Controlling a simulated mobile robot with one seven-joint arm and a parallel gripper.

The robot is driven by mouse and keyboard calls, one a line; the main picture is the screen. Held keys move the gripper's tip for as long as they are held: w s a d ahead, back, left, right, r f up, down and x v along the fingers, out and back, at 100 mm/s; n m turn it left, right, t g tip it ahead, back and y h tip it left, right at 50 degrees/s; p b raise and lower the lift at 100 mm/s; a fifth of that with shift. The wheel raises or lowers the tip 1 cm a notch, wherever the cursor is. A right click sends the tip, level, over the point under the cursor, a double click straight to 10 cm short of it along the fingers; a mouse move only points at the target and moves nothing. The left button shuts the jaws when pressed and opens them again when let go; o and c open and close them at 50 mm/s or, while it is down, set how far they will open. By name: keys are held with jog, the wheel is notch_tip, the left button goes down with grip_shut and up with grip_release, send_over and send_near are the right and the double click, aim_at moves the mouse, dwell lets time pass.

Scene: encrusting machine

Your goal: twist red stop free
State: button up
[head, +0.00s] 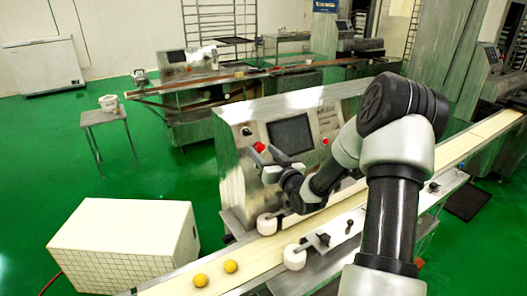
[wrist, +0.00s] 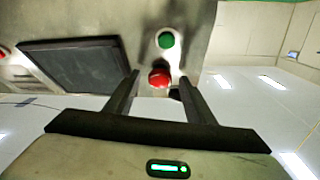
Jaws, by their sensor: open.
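The red stop (wrist: 159,78) is a round red knob on the front panel of the encrusting machine. In the wrist view it lies between my two open fingertips, a little beyond them. A green button (wrist: 166,40) sits beside it on the same light plate. In the head view the red stop (head: 259,147) shows at the left of the machine's panel. My gripper (head: 272,160) is open in front of it, its fingers pointing at the panel. I cannot tell from these views whether a finger touches the knob.
A dark screen (head: 290,134) is on the panel, with another red button (head: 325,141) right of it. A conveyor belt (head: 262,252) with two yellow balls (head: 231,266) runs below my arm. A white box (head: 127,243) stands at the lower left.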

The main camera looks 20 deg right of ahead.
jog(key=shift+w, duration=0.15)
jog(key=c, duration=1.1)
jog(key=shift+o, duration=0.2)
jog(key=shift+a+f+m+h+b, duration=0.1)
jog(key=shift+m+h+b, duration=0.25)
jog(key=shift+m, duration=0.15)
jog(key=m+h+b, duration=0.1)
jog(key=m, duration=0.2)
jog(key=shift+a+m+h+b, duration=0.2)
jog(key=shift+m+h+b, duration=0.1)
jog(key=shift+h+b, duration=0.1)
jog(key=shift+a+r+m+g+h+b, duration=0.2)
jog(key=shift+m+g+h+b, duration=0.3)
jog(key=shift+m, duration=0.85)
jog(key=shift+a+r+m+g+h+b, duration=0.15)
jog(key=shift+m+g+h+b, duration=0.3)
jog(key=shift+m, duration=0.9)
jog(key=shift+d, duration=0.1)
